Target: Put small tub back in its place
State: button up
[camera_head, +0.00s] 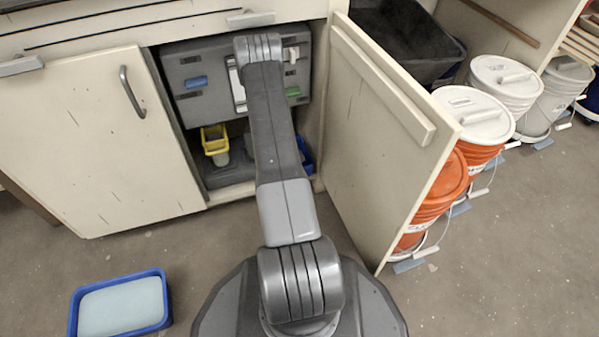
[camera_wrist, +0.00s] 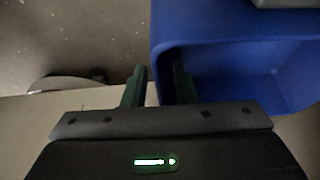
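A small blue tub (camera_wrist: 240,75) fills the upper right of the wrist view, with its hollow inside showing. In the head view a blue tub (camera_head: 304,155) shows only in part at the lower right of the open cabinet, behind my arm. My gripper (camera_wrist: 158,85) stands astride the tub's near left wall. One finger is outside the wall and the other is inside the tub. The fingers are apart, with a gap wider than the thin wall, so it looks open. In the head view my gripper is hidden behind my arm.
A yellow tub (camera_head: 215,141) sits in the cabinet, left of my arm. A blue tray with a pale block (camera_head: 122,305) lies on the floor at lower left. The open cabinet door (camera_head: 380,140) stands to the right, with orange buckets (camera_head: 438,196) and white-lidded buckets (camera_head: 505,80) beyond it.

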jog(key=p+v, duration=0.3)
jog(key=v, duration=0.9)
jog(key=b+x, duration=0.3)
jog(key=x, duration=0.9)
jog(key=shift+f, duration=0.25)
jog(key=shift+w+d+r, duration=0.1)
jog(key=shift+w+r, duration=0.1)
jog(key=shift+r, duration=0.95)
jog(key=shift+s+r, duration=0.15)
jog(key=shift+r, duration=0.4)
